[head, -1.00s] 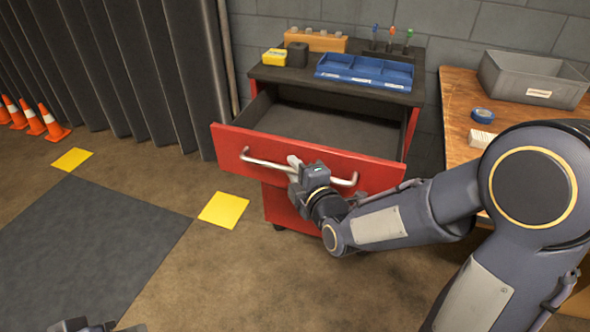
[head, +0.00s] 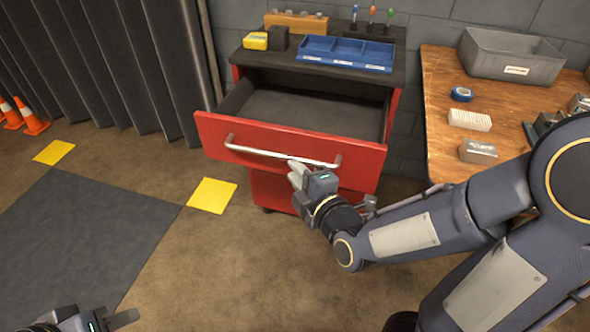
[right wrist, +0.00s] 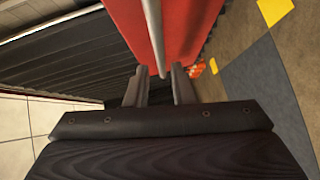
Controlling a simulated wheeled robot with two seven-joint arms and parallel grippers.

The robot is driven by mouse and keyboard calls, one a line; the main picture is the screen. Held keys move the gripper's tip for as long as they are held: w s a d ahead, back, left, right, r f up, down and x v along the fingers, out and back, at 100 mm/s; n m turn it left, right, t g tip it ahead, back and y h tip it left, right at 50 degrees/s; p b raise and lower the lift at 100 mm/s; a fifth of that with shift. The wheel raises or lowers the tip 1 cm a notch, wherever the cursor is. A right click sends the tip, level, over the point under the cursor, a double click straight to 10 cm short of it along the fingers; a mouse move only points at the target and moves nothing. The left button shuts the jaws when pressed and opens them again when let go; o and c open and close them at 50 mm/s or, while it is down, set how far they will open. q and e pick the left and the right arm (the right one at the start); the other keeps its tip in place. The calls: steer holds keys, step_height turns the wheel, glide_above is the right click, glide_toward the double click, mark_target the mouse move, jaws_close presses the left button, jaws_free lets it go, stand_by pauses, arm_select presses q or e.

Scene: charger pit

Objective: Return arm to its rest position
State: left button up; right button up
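My right gripper (head: 293,174) is just in front of the red drawer (head: 220,138), near the right part of its silver bar handle (head: 270,153). In the right wrist view its two fingers (right wrist: 160,72) stand apart with nothing held between them. The handle (right wrist: 153,35) runs ahead of the fingertips; whether it touches them I cannot tell. The drawer is pulled well out and its visible inside is bare. My left gripper (head: 112,321) shows only in part at the bottom left, over the floor, away from the cabinet; its opening is unclear.
A blue bin tray (head: 345,65), a yellow box (head: 256,41) and a wooden block (head: 296,24) stand on the cabinet top. A wooden table (head: 440,90) with a grey bin (head: 510,70) stands at right, close to my right arm. Open floor lies left.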

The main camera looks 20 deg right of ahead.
steer(key=s+d+f+m+g, duration=0.1)
steer(key=s+d+m+g, duration=0.3)
steer(key=s+m, duration=0.6)
steer(key=s+d+f+m+g, duration=0.1)
steer(key=s+d+m+g, duration=0.1)
steer(key=s+m+g, duration=0.6)
step_height(320, 180, up, 27)
steer(key=s+m+t+p, duration=0.1)
steer(key=m+p, duration=0.1)
steer(key=p, duration=2.5)
steer(key=shift+s+a+t+y, duration=0.15)
steer(key=shift+a+t+y, duration=0.05)
steer(key=shift+t+y, duration=0.1)
